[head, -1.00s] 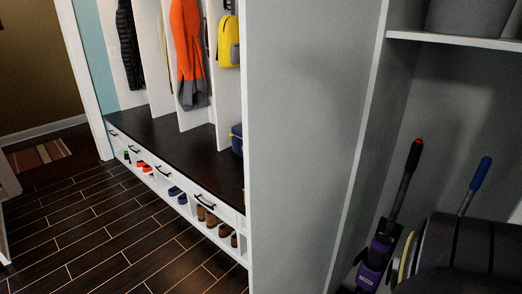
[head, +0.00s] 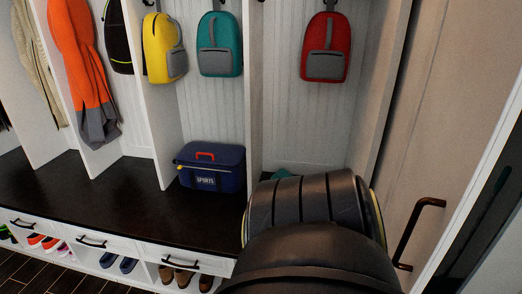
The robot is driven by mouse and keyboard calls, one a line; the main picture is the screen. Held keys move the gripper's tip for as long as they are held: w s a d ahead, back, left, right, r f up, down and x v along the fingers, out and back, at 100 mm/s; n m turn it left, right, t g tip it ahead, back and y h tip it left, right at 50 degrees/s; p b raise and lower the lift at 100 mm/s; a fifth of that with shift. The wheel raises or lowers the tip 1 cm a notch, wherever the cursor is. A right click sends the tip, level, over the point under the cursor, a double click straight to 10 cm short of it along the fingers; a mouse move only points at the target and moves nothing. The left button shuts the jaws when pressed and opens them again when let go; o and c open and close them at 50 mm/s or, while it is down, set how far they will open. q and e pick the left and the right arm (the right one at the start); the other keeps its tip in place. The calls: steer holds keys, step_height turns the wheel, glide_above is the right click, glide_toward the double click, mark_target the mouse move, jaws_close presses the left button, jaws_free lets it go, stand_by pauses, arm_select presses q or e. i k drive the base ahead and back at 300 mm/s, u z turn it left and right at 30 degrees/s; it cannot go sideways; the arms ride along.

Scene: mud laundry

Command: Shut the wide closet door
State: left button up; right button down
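The wide closet door (head: 443,95) is a pale panel at the right of the head view, standing open at an angle. Its dark bar handle (head: 408,232) is upright near the white door edge (head: 478,180). Past that edge a dark strip of the closet interior (head: 490,215) shows, with a thin greenish pole in it. A thick black part of my own arm fills the lower middle and hides the bottom of the door and part of the bench. Neither gripper is in view, so contact with the handle cannot be seen.
Open cubbies with a dark bench top (head: 95,205) run along the left and middle. A blue sports cooler (head: 210,167) sits on the bench. Yellow (head: 165,48), teal (head: 220,45) and red (head: 326,48) backpacks hang above. Shoes sit below. Dark floor shows at bottom left.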

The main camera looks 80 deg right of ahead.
mark_target(468, 104)
steer(key=i, duration=0.35)
steer(key=z, duration=4)
steer(key=i, duration=0.5)
steer(key=z, duration=1.35)
